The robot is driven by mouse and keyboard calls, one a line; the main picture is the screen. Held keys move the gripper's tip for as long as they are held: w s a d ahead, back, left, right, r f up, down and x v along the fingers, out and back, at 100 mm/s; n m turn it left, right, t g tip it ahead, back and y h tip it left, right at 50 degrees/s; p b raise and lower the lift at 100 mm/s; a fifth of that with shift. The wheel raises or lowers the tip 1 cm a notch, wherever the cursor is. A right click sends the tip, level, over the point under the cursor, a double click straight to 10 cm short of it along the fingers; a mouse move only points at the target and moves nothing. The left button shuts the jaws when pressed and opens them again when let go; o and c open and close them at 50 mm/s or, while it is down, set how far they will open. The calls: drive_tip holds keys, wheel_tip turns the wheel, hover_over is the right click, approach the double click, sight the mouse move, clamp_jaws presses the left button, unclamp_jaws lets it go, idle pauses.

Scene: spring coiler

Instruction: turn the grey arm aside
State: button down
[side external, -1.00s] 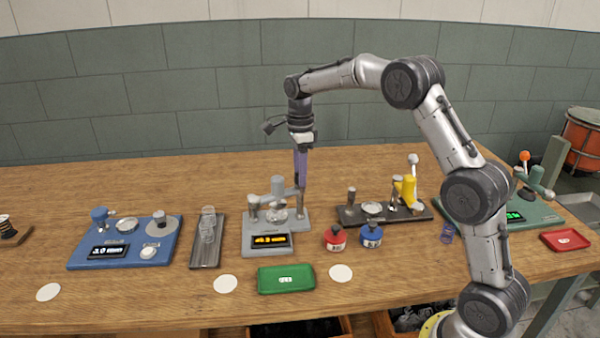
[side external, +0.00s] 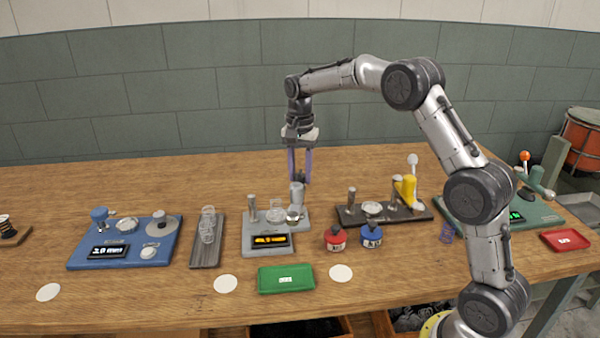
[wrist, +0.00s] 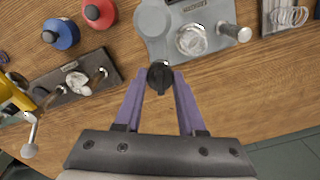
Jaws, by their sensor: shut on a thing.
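The grey station (side external: 282,246) stands mid-table with a lit yellow display, a clear cup (side external: 275,212) and a slim left post (side external: 253,208). The grey arm (side external: 297,194) is at its right rear, clear of the cup. My gripper (side external: 300,180) points down behind the station. In the wrist view my gripper (wrist: 159,76) has its purple fingers shut on a dark knob (wrist: 158,78) at the station's edge. The knob appears to be the arm's end; how it joins the arm is hidden. The cup (wrist: 191,39) shows uncovered there.
A red bottle (side external: 335,239) and a blue bottle (side external: 371,236) stand right of the station. A dark station with a yellow lever (side external: 407,188) is beyond them. The table behind is clear.

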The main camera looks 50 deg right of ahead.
drive_tip(key=shift+n, duration=1.6)
drive_tip(key=c, duration=0.5)
unclamp_jaws()
wheel_tip(320, 180, up, 14)
